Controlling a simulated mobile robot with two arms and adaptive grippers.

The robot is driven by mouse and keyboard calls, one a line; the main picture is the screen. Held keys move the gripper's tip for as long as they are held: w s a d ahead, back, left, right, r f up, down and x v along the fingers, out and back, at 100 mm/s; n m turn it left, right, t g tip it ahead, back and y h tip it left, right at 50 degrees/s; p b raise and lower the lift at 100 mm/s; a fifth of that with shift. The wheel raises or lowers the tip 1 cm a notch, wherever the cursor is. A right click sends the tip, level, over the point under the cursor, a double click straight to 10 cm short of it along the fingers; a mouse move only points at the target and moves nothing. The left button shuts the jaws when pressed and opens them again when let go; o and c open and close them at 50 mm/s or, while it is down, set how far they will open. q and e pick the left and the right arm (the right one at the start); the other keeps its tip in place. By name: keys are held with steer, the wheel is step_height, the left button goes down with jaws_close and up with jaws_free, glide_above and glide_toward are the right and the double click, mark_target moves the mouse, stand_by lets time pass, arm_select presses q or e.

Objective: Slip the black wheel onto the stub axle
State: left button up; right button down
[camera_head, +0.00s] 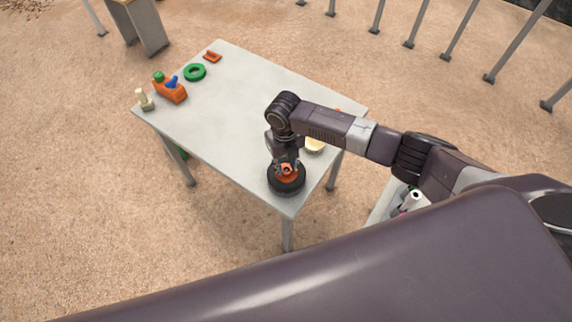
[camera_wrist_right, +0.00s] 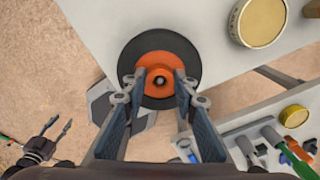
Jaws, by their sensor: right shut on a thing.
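The black wheel (camera_head: 286,186) has an orange hub (camera_wrist_right: 160,68) with a small dark centre. It shows at the table's near corner, and in the right wrist view (camera_wrist_right: 132,52) it overlaps the table edge. My right gripper (camera_head: 286,168) points down from above, shut on the orange hub, its fingers on either side of it. I cannot tell whether the wheel rests on the table or hangs just above it. No stub axle can be made out for certain. My left gripper (camera_wrist_right: 60,127) shows at the lower left of the wrist view, its fingers apart and empty.
The pale table (camera_head: 225,120) is clear in its middle. At its far left are a beige upright piece (camera_head: 143,100), an orange block with green and blue parts (camera_head: 172,92), a green ring (camera_head: 187,74) and a small orange piece (camera_head: 212,57). A round tan-topped thing (camera_wrist_right: 262,20) is beside the wheel.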

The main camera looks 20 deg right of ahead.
steer(key=shift+f+b, duration=0.3)
steer(key=shift+f, duration=0.1)
steer(key=c, duration=1.5)
jaws_free()
steer(key=shift+r, duration=0.1)
steer(key=shift+o, duration=0.2)
step_height(320, 180, up, 5)
steer(key=p, duration=0.4)
steer(key=shift+p, duration=0.4)
